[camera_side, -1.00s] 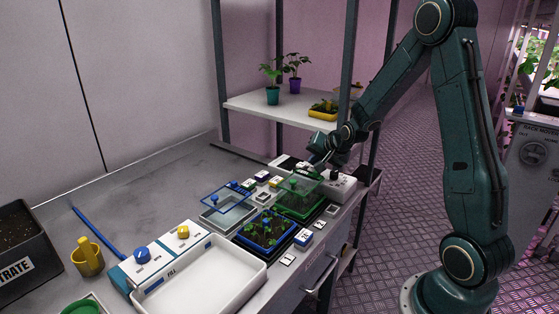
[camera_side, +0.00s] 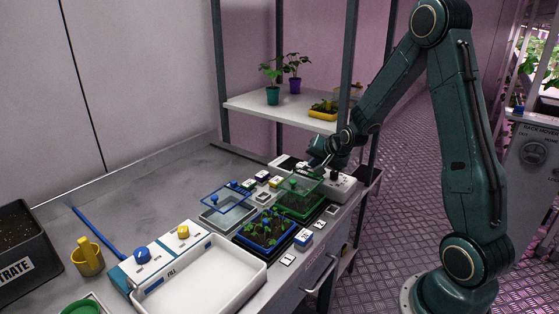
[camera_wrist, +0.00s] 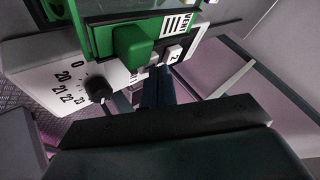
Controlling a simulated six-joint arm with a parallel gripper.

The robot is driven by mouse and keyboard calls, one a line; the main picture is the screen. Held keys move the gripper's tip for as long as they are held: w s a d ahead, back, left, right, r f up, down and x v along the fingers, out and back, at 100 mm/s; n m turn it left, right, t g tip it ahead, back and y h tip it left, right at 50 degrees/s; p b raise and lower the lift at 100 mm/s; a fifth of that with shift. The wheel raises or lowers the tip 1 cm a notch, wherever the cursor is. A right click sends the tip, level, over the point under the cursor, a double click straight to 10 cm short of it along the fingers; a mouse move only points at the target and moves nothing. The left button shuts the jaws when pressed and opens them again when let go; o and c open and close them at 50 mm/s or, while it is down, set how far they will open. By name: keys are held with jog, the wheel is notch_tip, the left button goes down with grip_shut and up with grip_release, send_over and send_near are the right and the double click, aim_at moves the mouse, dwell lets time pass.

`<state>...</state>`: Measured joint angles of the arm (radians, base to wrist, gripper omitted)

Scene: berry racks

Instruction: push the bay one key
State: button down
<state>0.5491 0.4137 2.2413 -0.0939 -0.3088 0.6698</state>
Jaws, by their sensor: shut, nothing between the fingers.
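My gripper (camera_wrist: 157,84) is shut, its dark narrow fingers pointing down at a row of small white keys. A white key marked 2 (camera_wrist: 174,54) shows just right of the fingertips. Another small pale key (camera_wrist: 142,73) lies just left of them, partly covered; its mark is not readable. I cannot tell whether the fingertips touch a key. In the side view my gripper (camera_side: 318,165) is low over the back of the bench, beside the white control box (camera_side: 343,186), and hides the keys.
A green lid with a green knob (camera_wrist: 132,46) and a VENT label is close by the fingers. A black dial (camera_wrist: 99,89) with numbers is to the left. Nearby are a blue-framed lid (camera_side: 226,198), planted trays and a white tray (camera_side: 165,303). A shelf post (camera_side: 350,80) stands close to my arm.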

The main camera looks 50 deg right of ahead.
jog(key=shift+r, duration=0.1)
dwell(0.4)
jog(key=shift+r, duration=0.45)
notch_tip(320, 180, up, 6)
dwell(1.0)
jog(key=s+a+r+n+g+y, duration=0.1)
jog(key=s+a+r+n, duration=0.25)
jog(key=a, duration=0.35)
jog(key=s+a+r+n+y, duration=0.1)
jog(key=s+a+r+n, duration=0.3)
jog(key=a, duration=0.4)
jog(key=s+a+n+g+y, duration=0.1)
jog(key=s+a+n, duration=0.2)
jog(key=s, duration=0.6)
jog(key=s+a+r+n, duration=0.1)
jog(key=s+a+n, duration=0.2)
jog(key=s+a, duration=0.2)
jog(key=s, duration=0.3)
jog(key=shift+s+a+r+g+y, duration=0.25)
jog(key=shift+s+r+g+y, duration=0.05)
jog(key=shift+s+g+y, duration=0.1)
